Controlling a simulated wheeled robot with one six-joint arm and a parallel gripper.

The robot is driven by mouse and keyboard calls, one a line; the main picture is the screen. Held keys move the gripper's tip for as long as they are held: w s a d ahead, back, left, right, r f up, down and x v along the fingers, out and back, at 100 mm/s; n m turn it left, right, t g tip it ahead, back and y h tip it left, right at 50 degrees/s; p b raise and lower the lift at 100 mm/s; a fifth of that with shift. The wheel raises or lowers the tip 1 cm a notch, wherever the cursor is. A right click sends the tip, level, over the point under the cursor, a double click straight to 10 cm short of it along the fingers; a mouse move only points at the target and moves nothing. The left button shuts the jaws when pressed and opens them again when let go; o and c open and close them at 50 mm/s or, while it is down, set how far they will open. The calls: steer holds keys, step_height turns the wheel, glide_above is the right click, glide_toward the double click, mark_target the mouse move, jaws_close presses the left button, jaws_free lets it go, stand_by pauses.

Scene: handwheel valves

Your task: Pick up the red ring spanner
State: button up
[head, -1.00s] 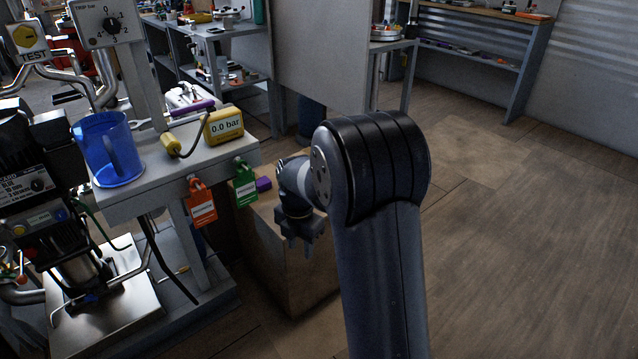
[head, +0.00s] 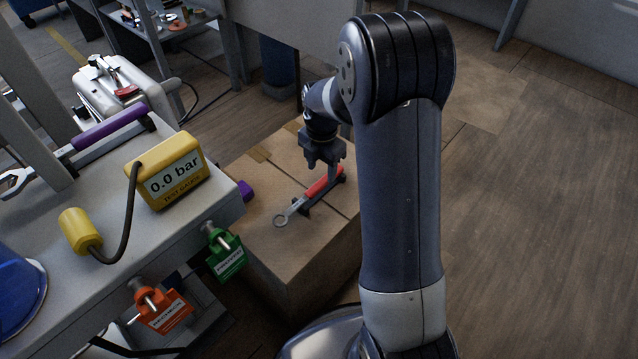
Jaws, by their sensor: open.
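The red ring spanner (head: 318,186) lies on top of a cardboard box (head: 268,185) in the head view. Its red handle points up and right, and its grey ring end points down and left. My gripper (head: 323,166) is open and points down just above the spanner, near the upper part of its red handle. The fingers partly overlap the handle in the picture, so I cannot tell whether they are around it or still above it. A dark shape lies by the handle's far end and beneath the shaft.
The grey bench (head: 185,235) stands left of the box, with a yellow gauge (head: 170,172) and a purple-handled spanner (head: 108,128) on it. A small purple item (head: 245,190) is beside the box's left edge. Floor to the right is clear.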

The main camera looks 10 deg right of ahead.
mark_target(320, 183)
steer(key=shift+w+f, duration=0.45)
steer(key=shift+f, duration=0.15)
step_height(320, 183, down, 5)
steer(key=shift+b, duration=1.1)
steer(key=shift+c, duration=0.4)
steer(key=shift+r, duration=0.1)
jaws_close()
